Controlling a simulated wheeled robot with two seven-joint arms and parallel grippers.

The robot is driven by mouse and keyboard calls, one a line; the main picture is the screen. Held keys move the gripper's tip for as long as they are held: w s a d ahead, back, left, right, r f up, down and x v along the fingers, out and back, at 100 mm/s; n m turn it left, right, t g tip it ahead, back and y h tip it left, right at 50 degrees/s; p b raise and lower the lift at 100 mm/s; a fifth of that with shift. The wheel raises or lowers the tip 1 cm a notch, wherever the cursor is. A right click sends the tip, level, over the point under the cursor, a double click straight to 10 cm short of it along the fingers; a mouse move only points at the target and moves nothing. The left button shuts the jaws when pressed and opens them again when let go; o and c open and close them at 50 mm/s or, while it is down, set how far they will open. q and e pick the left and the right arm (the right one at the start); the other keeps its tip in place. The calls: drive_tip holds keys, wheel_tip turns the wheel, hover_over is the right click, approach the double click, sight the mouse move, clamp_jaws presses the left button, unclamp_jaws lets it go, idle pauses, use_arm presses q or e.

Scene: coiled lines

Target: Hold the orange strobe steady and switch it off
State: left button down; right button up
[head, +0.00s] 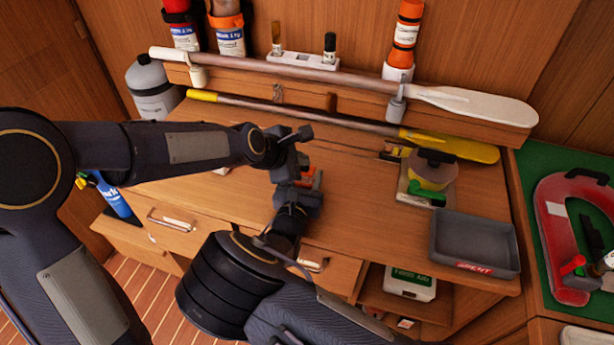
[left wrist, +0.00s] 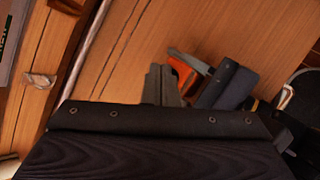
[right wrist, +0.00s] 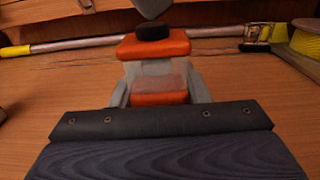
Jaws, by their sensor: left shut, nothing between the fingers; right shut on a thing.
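The orange strobe (right wrist: 155,47) stands upright on the desk in the right wrist view, with orange top and bottom parts, a clear middle and a black knob (right wrist: 153,31) on top. My right gripper (right wrist: 158,93) is shut on its lower body, one finger on each side. My left gripper (left wrist: 162,84) is shut and empty; its grey tip shows just above the knob in the right wrist view (right wrist: 155,8). I cannot tell whether it touches the knob. In the head view my arms mostly hide the strobe (head: 317,180). Whether its light is on cannot be seen.
A yellow-ended pole (head: 340,118) and a white paddle (head: 470,104) lie along the back. A yellow spool (head: 430,175) and a grey tray (head: 475,245) are to the right. A green surface with a red horseshoe-shaped float (head: 556,240) is at far right. The desk's middle right is clear.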

use_arm(q)
drive_tip(key=shift+r, duration=0.5)
wheel_tip(320, 180, up, 6)
idle(0.5)
use_arm(e)
drive_tip(key=o, duration=1.1)
drive_tip(key=shift+s, duration=0.1)
